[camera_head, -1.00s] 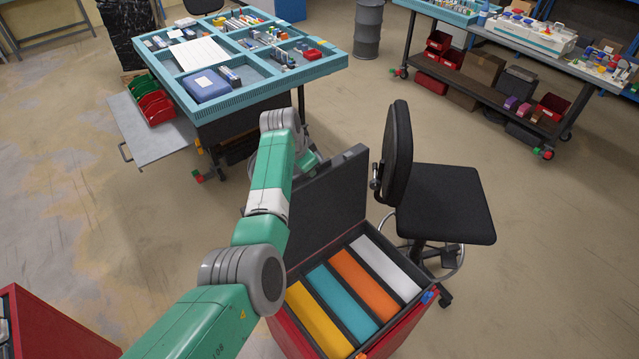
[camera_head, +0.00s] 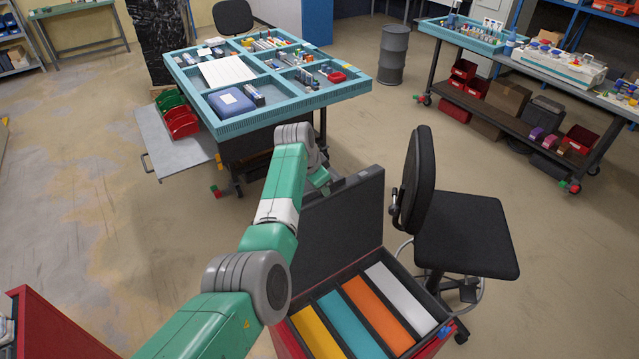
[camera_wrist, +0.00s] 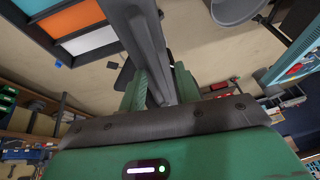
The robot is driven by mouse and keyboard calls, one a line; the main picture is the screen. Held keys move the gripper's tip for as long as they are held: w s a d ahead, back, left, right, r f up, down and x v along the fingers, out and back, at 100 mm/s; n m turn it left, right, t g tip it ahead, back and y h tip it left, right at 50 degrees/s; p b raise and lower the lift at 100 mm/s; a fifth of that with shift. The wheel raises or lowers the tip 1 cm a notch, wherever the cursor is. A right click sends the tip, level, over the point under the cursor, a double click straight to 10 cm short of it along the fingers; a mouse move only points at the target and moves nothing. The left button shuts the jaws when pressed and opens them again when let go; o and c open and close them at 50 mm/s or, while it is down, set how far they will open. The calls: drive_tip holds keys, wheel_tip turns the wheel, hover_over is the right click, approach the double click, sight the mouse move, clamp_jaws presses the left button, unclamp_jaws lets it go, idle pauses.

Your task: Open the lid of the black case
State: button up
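The black case lid (camera_head: 335,225) stands raised, close to upright, at the back of the red-sided case. The open case shows yellow, teal, orange (camera_head: 377,310) and white panels inside, divided by dark strips. In the head view my arm reaches over the left of the case to the lid's far side, and my gripper is mostly hidden there. In the wrist view the dark edge of the lid (camera_wrist: 150,45) runs between the two green fingers of my gripper (camera_wrist: 160,85).
A black swivel chair (camera_head: 460,230) stands close to the right of the case. A workbench with a blue tray top (camera_head: 290,105) stands behind the lid. A red box (camera_head: 50,330) is at the lower left. The floor at left is open.

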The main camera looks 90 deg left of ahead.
drive_tip(key=shift+w+f, duration=0.1)
drive_tip(key=shift+f, duration=0.05)
drive_tip(key=v, duration=0.8)
